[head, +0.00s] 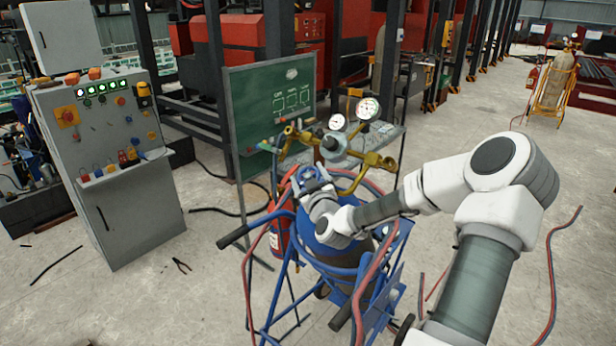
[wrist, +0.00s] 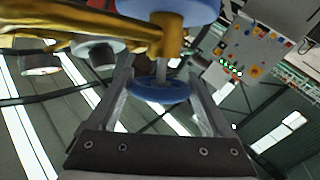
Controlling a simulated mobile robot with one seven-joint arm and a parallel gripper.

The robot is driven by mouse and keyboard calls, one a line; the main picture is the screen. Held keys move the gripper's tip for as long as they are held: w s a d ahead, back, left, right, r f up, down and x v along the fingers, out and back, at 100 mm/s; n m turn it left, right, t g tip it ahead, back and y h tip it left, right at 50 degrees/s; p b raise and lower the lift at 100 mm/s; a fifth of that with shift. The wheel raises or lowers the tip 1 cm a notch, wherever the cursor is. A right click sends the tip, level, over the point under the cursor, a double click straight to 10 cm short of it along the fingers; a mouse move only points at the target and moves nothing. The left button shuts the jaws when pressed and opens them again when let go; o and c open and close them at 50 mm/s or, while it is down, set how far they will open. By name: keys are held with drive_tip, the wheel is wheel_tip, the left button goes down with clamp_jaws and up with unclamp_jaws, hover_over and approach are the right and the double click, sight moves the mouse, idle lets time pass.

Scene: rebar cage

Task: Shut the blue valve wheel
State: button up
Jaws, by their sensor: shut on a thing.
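The blue valve wheel (wrist: 160,92) shows in the wrist view, on a thin stem below a brass valve body (wrist: 172,35). My gripper (wrist: 160,78) has one finger on each side of the wheel and is shut on it. In the head view my gripper (head: 316,183) is at the top of the blue cylinder (head: 330,245), just below the brass regulator (head: 335,145) and its gauges. In that view my gripper and wrist hide most of the wheel.
A blue cart (head: 268,318) carries the cylinder, with red and blue hoses (head: 376,265) close to my arm. A red extinguisher (head: 280,230) stands just left. A grey control cabinet (head: 115,160) is at left and a green board (head: 270,105) behind. Floor at right is mostly clear.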

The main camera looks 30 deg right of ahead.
drive_tip(key=shift+c, duration=0.6)
